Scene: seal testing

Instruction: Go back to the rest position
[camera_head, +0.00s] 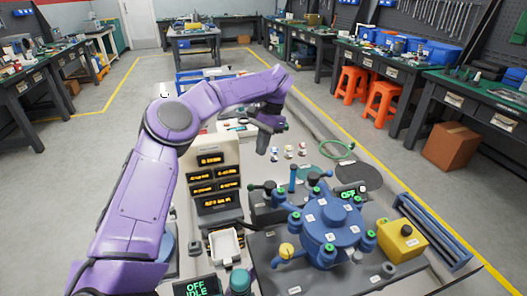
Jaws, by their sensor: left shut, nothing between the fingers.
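My left arm, purple, comes in from the lower left and reaches up across the middle of the head view. Its dark gripper (266,153) points down above the table, near the middle of the picture, and is shut with nothing in it. Below and right of it stands a blue round test fixture (332,232) with several arms and green-tipped knobs. My right gripper is not in view.
A beige panel with lit displays (213,180) stands just left of the gripper. A yellow box (402,240) is right of the fixture. Small parts (289,152) and a green ring (337,149) lie beyond. Orange stools (381,104) and workbenches stand farther back.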

